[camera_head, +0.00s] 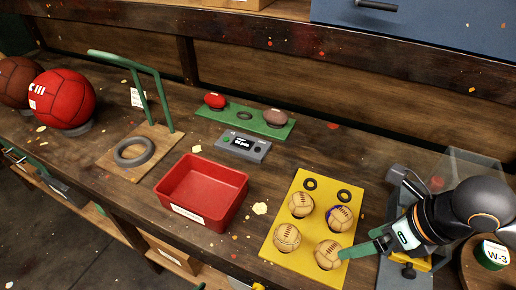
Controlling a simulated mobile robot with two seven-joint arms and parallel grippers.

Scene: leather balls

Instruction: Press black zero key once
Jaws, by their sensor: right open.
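A small grey device (243,146) with a lit dark display stands on the bench behind the red tray. A green key (227,139) sits at the left of its face and a dark, apparently black key (258,151) at the right; their labels are too small to read. My right gripper (346,252) reaches in from the right with green fingers, open, beside the front right ball on the yellow board, well away from the device. Whether it touches that ball, I cannot tell. My left gripper is not in view.
A red tray (166,190) is empty. A yellow board (283,258) holds several tan balls (301,204). A green board (276,130) with two small balls stands behind the device. A green bent stand (161,100) and large balls (62,98) are at left.

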